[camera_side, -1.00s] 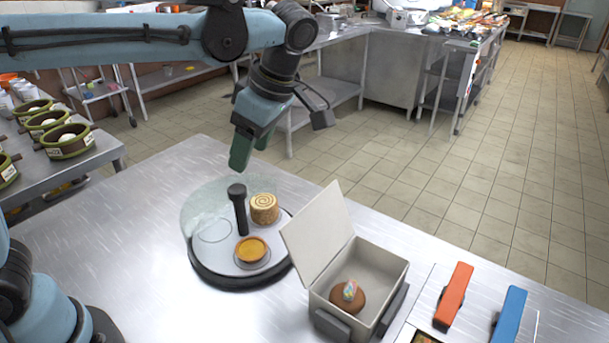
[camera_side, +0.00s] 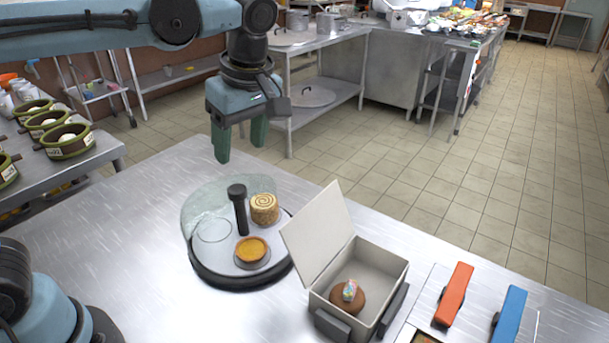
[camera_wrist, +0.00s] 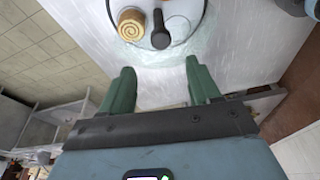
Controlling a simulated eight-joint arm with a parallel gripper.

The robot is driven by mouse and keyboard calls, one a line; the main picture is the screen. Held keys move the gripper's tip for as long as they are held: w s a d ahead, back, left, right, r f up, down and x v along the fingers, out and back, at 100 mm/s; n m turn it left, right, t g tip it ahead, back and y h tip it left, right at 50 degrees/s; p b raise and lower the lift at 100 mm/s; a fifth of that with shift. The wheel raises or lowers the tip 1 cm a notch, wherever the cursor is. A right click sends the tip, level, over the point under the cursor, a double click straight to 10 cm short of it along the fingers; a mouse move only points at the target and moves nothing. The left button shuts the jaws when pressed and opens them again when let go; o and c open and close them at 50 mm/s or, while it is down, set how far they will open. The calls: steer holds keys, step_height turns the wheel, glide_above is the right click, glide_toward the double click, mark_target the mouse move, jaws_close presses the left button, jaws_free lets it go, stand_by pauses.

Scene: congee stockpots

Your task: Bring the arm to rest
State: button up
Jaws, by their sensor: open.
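My gripper (camera_side: 240,142) hangs in the air above the back edge of the steel table (camera_side: 140,235), behind the round stand. Its two green fingers are apart with nothing between them. They also show apart and empty in the wrist view (camera_wrist: 161,90). In the side view, the arm reaches in from the upper left, and the fingers point down.
A round stand (camera_side: 205,262) with a clear cover, a black post, a swirl roll (camera_side: 265,208) and a tart (camera_side: 252,250) is below. An open-lidded box (camera_side: 384,262) holds a brown bun (camera_side: 346,297). Orange (camera_side: 453,294) and blue (camera_side: 509,317) handled things lie right.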

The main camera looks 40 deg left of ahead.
steer(key=s+a+f+m+t+h, duration=0.1)
steer(key=s+f+m+t, duration=0.1)
steer(key=m, duration=0.3)
steer(key=s+a+f+m+t+h, duration=0.1)
steer(key=a+f+m+t, duration=0.1)
steer(key=m, duration=0.2)
steer(key=s+a+f+m+t, duration=0.2)
steer(key=f+m, duration=0.1)
steer(key=m, duration=0.2)
steer(key=shift+s+m+h, duration=0.3)
steer(key=shift+h, duration=0.1)
steer(key=shift+s+a+f+m+t, duration=0.15)
steer(key=shift+f+m+t, duration=0.15)
steer(key=shift+m, duration=0.2)
steer(key=shift+s+a+f+m+t, duration=0.1)
steer(key=shift+f+m+t, duration=0.15)
steer(key=shift+m, duration=0.25)
